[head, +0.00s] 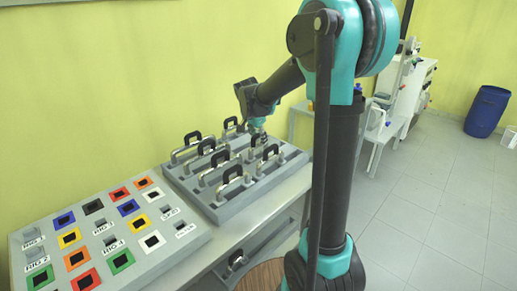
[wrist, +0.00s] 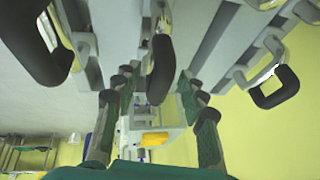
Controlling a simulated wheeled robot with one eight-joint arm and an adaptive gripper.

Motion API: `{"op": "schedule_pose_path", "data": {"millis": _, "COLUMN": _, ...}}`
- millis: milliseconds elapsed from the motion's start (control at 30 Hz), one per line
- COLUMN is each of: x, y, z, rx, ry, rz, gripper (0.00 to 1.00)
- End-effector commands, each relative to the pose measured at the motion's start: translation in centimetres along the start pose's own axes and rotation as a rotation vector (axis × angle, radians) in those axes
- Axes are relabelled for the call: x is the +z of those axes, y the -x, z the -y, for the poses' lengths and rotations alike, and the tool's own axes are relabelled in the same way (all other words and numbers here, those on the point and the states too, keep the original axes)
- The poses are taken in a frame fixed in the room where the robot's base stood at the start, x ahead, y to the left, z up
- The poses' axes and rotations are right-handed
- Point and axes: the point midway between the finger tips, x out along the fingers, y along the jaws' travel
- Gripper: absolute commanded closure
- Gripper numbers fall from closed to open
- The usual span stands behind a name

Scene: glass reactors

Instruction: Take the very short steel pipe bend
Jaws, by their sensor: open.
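Several steel pipe bends with black handles stand on a grey rack (head: 226,212) in the head view. They differ in length; I cannot tell for sure which is the very short one. My gripper (head: 258,137) is over the back right part of the rack, close to a bend's black handle. In the wrist view my gripper (wrist: 157,82) is open, its two fingers apart. One black handle (wrist: 160,68) shows edge-on in the gap between the fingertips, and its bend is mostly hidden behind it. I see no finger touching it.
In the wrist view other handled bends flank the fingers, one on the left (wrist: 42,62) and one on the right (wrist: 275,90). A panel (head: 152,268) with coloured squares lies left of the rack. A yellow wall stands behind. A blue barrel (head: 487,111) is far off on open floor.

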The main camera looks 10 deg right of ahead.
Motion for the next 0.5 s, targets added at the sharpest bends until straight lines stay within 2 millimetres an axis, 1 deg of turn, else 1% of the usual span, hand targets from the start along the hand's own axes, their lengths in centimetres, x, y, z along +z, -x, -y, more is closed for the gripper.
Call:
{"op": "schedule_pose_path", "data": {"millis": 133, "x": 0.0, "y": 0.02, "z": -0.01, "rx": 0.0, "ry": 0.0, "rz": 0.0, "gripper": 0.58}}
{"op": "schedule_pose_path", "data": {"millis": 400, "x": 0.01, "y": 0.05, "z": 0.0, "rx": 0.0, "ry": 0.0, "rz": 0.0, "gripper": 0.92}}
{"op": "schedule_pose_path", "data": {"millis": 467, "x": 0.01, "y": 0.05, "z": 0.0, "rx": 0.0, "ry": 0.0, "rz": 0.0, "gripper": 0.99}}
{"op": "schedule_pose_path", "data": {"millis": 500, "x": 0.01, "y": 0.05, "z": 0.0, "rx": 0.0, "ry": 0.0, "rz": 0.0, "gripper": 1.0}}
